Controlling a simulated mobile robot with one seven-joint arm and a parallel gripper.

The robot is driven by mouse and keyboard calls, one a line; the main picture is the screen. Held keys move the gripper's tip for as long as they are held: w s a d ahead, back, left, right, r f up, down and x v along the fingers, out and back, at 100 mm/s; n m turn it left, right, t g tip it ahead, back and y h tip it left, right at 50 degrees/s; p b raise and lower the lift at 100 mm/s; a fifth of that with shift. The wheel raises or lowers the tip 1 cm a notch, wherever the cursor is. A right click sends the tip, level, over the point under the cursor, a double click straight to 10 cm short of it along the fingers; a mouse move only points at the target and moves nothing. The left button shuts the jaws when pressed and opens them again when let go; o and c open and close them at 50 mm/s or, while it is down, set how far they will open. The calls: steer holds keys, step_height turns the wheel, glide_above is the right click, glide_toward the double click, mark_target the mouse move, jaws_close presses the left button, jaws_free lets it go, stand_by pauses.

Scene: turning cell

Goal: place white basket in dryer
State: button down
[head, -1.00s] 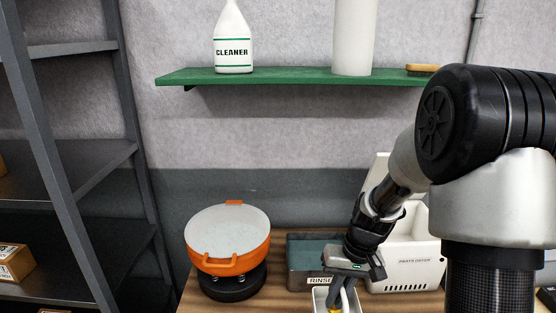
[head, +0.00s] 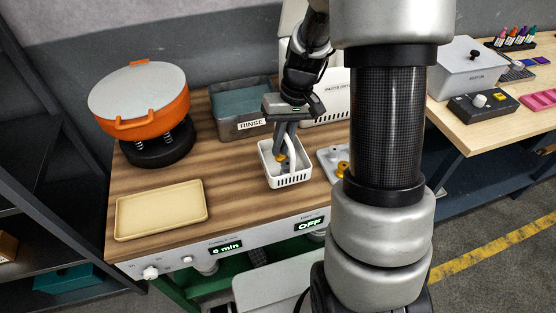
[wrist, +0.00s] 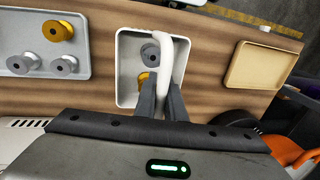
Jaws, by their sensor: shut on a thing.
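The white basket (head: 292,182) is in front of the rinse tank at the bench's middle. It holds a brass spool-like part and, in the wrist view, a grey one as well. My gripper (head: 284,148) points down and is shut on the basket's raised white handle; in the wrist view the fingers (wrist: 162,98) hold the handle, and the basket (wrist: 124,72) lies beyond them. I cannot tell whether the basket touches the bench. The white parts dryer (head: 336,102) stands behind my gripper, its lid raised; my arm hides part of it and its interior.
The grey rinse tank (head: 233,127) is left of the dryer. An orange-rimmed bowl machine (head: 150,122) and an empty cream tray (head: 160,210) stand left. A grey tray (wrist: 40,66) with several spools sits beside the basket. Bench (head: 232,192) is bare between the cream tray and basket.

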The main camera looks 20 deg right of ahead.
mark_target(278, 167)
steer(key=shift+f, duration=2.15)
steer(key=shift+f+b, duration=0.25)
steer(key=shift+b, duration=0.1)
steer(key=c, duration=1.8)
jaws_free()
steer(key=shift+r, duration=0.1)
steer(key=shift+c, duration=0.2)
